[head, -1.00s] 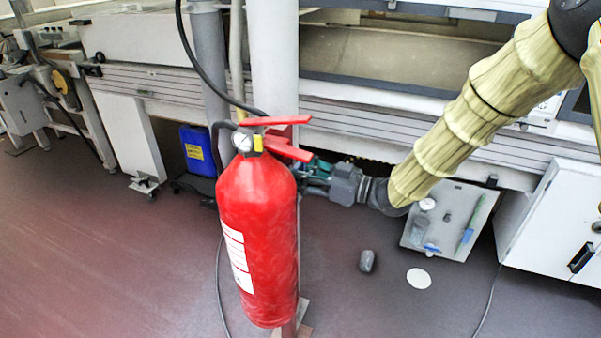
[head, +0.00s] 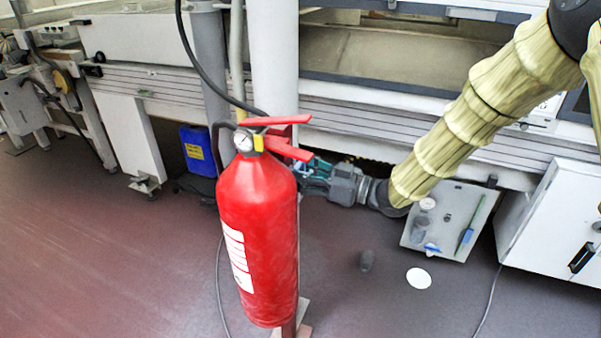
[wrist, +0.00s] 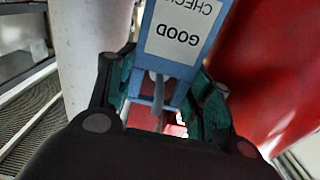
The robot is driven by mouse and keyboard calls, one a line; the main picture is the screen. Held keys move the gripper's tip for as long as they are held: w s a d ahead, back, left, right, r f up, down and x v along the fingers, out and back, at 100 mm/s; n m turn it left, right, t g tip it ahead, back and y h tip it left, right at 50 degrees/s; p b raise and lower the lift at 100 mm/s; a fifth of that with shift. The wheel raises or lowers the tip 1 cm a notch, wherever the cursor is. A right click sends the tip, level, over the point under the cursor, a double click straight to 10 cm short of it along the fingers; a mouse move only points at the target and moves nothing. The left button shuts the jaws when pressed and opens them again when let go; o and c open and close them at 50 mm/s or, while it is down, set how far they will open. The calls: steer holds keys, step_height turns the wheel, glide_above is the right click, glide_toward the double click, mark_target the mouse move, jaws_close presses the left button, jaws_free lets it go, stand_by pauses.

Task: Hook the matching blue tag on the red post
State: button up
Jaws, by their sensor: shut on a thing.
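A blue tag (wrist: 186,40) with a white label reading "GOOD" and "CHECK", upside down, is held between my gripper's teal fingers in the wrist view. My gripper (head: 312,178) is shut on it, just right of the red fire extinguisher (head: 257,235) and partly hidden behind it. The extinguisher fills the right of the wrist view (wrist: 275,75). Its red handle (head: 280,121) and round gauge (head: 243,142) are at the top. Whether the tag touches anything is unclear.
A white column (head: 271,60) stands behind the extinguisher, with a black hose beside it. A grey panel (head: 478,238) with small items leans at right, near a white cabinet (head: 552,225). Left floor is clear.

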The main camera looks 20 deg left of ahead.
steer(key=shift+f, duration=0.75)
stand_by(0.9)
steer(key=o, duration=1.2)
